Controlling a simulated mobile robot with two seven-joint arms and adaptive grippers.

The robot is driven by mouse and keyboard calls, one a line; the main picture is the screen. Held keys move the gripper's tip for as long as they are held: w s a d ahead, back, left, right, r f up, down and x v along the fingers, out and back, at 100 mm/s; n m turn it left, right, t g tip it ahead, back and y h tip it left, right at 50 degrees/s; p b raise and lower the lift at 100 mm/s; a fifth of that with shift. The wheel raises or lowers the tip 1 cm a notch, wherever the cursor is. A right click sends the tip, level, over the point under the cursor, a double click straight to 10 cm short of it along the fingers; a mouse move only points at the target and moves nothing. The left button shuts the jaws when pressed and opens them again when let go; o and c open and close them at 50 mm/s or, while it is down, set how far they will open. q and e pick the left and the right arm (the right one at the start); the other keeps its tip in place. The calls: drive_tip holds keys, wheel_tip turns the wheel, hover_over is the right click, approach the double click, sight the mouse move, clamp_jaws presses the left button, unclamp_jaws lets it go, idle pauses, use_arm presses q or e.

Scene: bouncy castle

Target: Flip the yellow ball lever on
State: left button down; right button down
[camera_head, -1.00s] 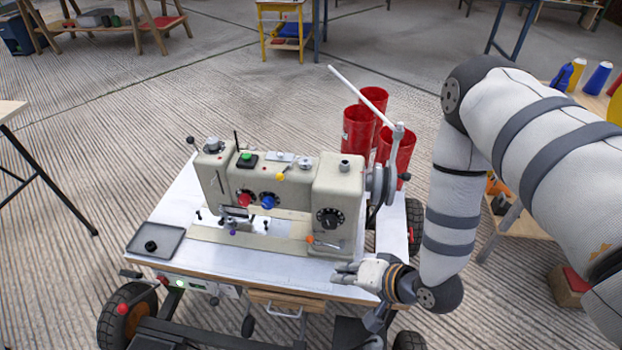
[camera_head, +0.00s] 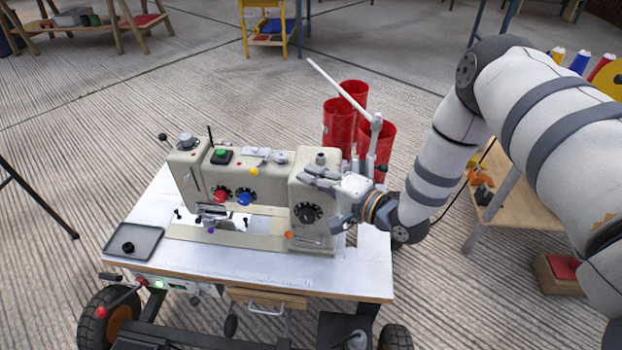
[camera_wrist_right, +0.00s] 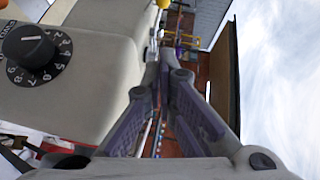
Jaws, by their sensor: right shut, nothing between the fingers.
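The yellow ball lever (camera_head: 254,171) is on the front of the beige sewing machine (camera_head: 262,183), near the top edge and left of the right-hand column. Its ball also shows at the top edge of the right wrist view (camera_wrist_right: 163,4). My right gripper (camera_head: 306,176) is shut and empty at the upper part of the right-hand column, to the right of the ball and apart from it. In the right wrist view its fingertips (camera_wrist_right: 165,60) meet beside the column, pointing toward the ball. My left gripper is out of view.
A black numbered dial (camera_head: 308,212) is just below my right gripper. A red knob (camera_head: 221,196) and a blue knob (camera_head: 244,198) are left of it. Red cylinders (camera_head: 338,127) stand behind the machine. A black tray (camera_head: 133,243) lies at the table's left.

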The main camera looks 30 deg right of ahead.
sight(293, 177)
drive_tip(key=x, duration=0.6)
drive_tip(key=shift+s+f+b, duration=0.1)
drive_tip(key=shift+f+b, duration=0.1)
drive_tip(key=shift+b, duration=0.1)
drive_tip(key=shift+w+a+f, duration=0.1)
drive_tip(key=shift+w+a, duration=0.15)
drive_tip(key=shift+a, duration=0.35)
drive_tip(key=shift+w+a+f, duration=0.1)
drive_tip(key=shift+w+a, duration=0.1)
drive_tip(key=shift+a, duration=0.4)
drive_tip(key=shift+w+a+f, duration=0.1)
drive_tip(key=shift+w+a, duration=0.15)
drive_tip(key=shift+a, duration=0.35)
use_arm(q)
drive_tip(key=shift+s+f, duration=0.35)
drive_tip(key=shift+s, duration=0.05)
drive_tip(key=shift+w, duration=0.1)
use_arm(e)
drive_tip(key=shift+a, duration=0.15)
